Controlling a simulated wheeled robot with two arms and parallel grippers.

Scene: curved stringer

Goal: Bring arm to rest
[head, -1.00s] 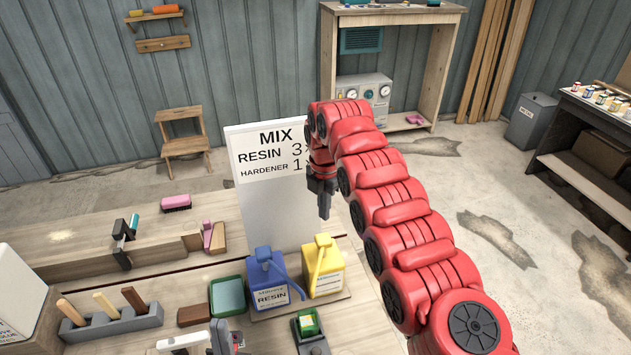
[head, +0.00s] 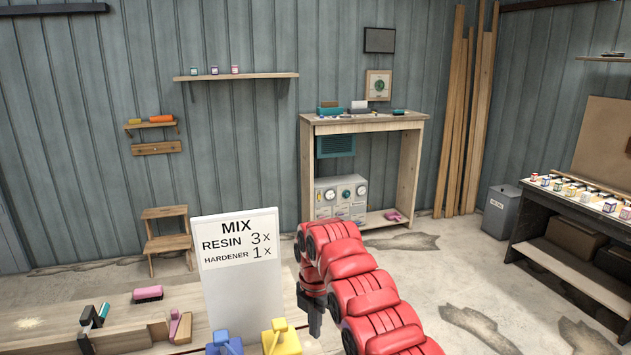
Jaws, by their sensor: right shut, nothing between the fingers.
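My right arm, red and segmented, rises from the bottom edge of the head view, right of the middle. Its dark right gripper (head: 315,318) hangs pointing down at the arm's end, shut and empty. It is to the right of the white MIX sign (head: 241,290) and above and right of the yellow jug (head: 281,340). My left gripper is not in view.
The workbench (head: 60,325) fills the lower left, with a blue jug (head: 223,344) and a pink brush (head: 147,294) on it. Behind stand a wooden stool (head: 167,238) and a wooden shelf unit (head: 408,165). A dark bench (head: 530,215) is at right. Floor between is open.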

